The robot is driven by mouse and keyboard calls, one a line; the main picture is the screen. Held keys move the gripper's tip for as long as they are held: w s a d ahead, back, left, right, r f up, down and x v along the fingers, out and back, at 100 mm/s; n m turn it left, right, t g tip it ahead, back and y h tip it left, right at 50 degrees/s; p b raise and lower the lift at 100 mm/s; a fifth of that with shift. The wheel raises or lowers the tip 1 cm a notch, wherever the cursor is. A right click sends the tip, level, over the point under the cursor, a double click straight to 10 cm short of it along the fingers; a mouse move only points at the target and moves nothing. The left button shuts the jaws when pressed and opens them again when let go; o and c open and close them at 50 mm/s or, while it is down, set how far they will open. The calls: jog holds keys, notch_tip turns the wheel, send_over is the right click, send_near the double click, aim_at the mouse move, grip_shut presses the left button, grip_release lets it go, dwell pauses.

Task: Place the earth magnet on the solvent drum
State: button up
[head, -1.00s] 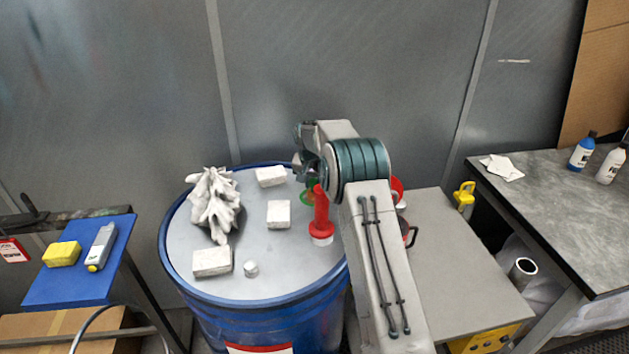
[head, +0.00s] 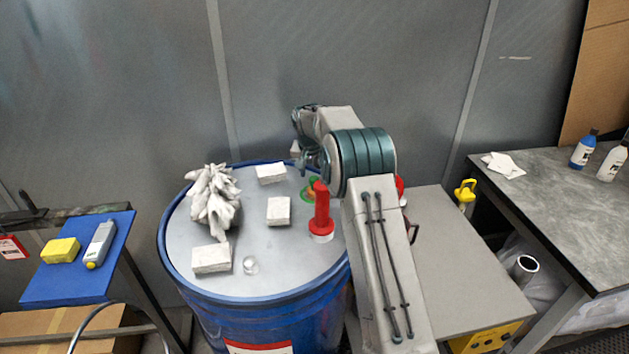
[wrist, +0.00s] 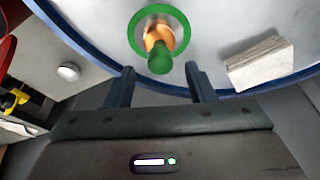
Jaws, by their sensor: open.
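The earth magnet appears to be the piece with a green ring base, an orange stem and a green knob (wrist: 157,45). It stands on the grey lid of the blue solvent drum (head: 205,275), near the rim. In the head view my gripper (head: 300,155) is above the drum's far rim, partly hidden by my wrist.
The lid also bears a red post with white base (head: 321,212), a crumpled white rag or glove (head: 214,198), several pale blocks (head: 278,211) and a small silver cylinder (head: 250,265). A grey cabinet (head: 460,270) stands right of the drum, a blue shelf (head: 75,285) left.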

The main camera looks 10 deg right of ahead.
jog(key=b+v, duration=0.1)
jog(key=v, duration=0.7)
dwell(1.2)
